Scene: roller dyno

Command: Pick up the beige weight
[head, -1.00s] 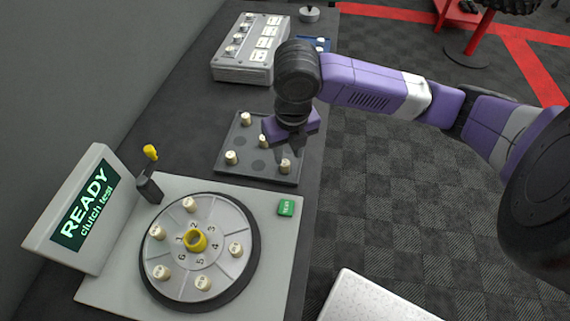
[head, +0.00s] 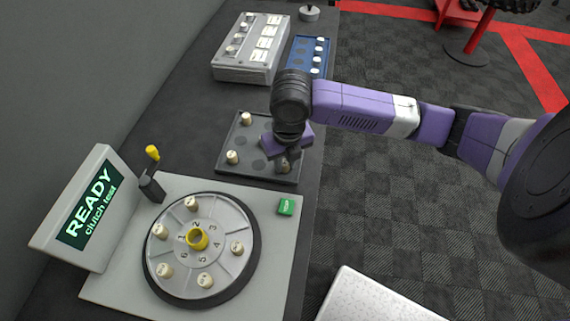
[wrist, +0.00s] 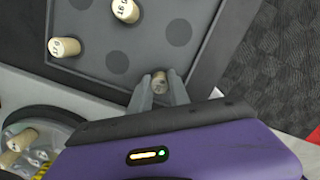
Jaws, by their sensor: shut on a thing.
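My gripper (head: 284,160) is low over the near right corner of the dark grey tray (head: 226,167). Two other beige weights stand on the tray, one at the near left (head: 232,157) and one at the far left (head: 246,118); both also show in the wrist view.
The clutch tester's round dial (head: 220,215) carries several beige weights around a yellow hub (head: 197,238). Its READY screen (head: 88,205), yellow-tipped lever (head: 152,170) and green button (head: 286,206) stand nearby. A blue tray (head: 318,70) and a switch box (head: 245,72) are farther back.

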